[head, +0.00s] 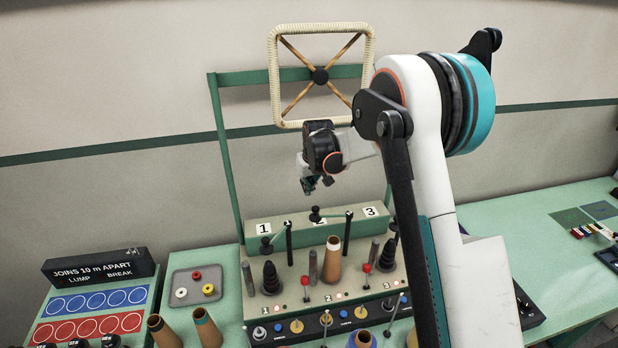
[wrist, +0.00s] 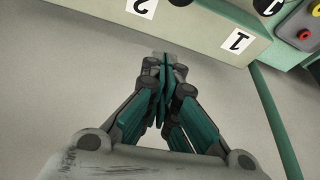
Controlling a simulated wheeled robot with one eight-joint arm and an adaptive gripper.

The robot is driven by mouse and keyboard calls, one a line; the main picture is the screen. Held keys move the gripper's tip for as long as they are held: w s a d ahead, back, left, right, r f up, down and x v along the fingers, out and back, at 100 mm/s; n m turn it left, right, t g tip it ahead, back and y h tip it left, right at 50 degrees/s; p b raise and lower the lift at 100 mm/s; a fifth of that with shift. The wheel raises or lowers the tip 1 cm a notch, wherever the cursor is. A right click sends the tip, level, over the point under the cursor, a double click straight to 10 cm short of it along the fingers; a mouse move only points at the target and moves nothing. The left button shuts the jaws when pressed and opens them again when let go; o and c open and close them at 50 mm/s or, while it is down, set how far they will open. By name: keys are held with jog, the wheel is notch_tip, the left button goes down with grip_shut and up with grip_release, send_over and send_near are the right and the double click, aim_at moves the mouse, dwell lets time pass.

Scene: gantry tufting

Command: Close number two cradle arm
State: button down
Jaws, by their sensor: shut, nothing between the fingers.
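The number two cradle arm (head: 332,215) is a thin green bar on a black post (head: 347,234). It lies back along the green panel, its black knob (head: 315,214) at the left end in front of the partly covered 2 plate. A tan cone (head: 332,262) stands in front of and below it. My gripper (head: 309,188) is shut and empty, hanging above the panel and left of that knob, apart from it. In the wrist view my gripper's fingers (wrist: 164,62) are together, with the 2 plate (wrist: 143,7) upside down at the top edge.
The number one cradle arm (head: 278,236) reaches forward to a knob above a black stepped spindle (head: 270,279). The 3 plate (head: 370,211) is to the right. A square wound frame (head: 321,77) hangs above on green posts. A grey tray (head: 196,285) holds coloured rings at left.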

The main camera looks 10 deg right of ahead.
jog(key=s, duration=0.2)
jog(key=s+f, duration=0.1)
jog(key=shift+s+d+p, duration=0.25)
jog(key=shift+s+p, duration=0.05)
jog(key=shift+s, duration=0.1)
jog(key=shift+s+r, duration=0.1)
jog(key=shift+r, duration=0.05)
jog(key=shift+s+a+n+b, duration=0.15)
jog(key=shift+s+n+b, duration=0.2)
jog(key=shift+n, duration=0.05)
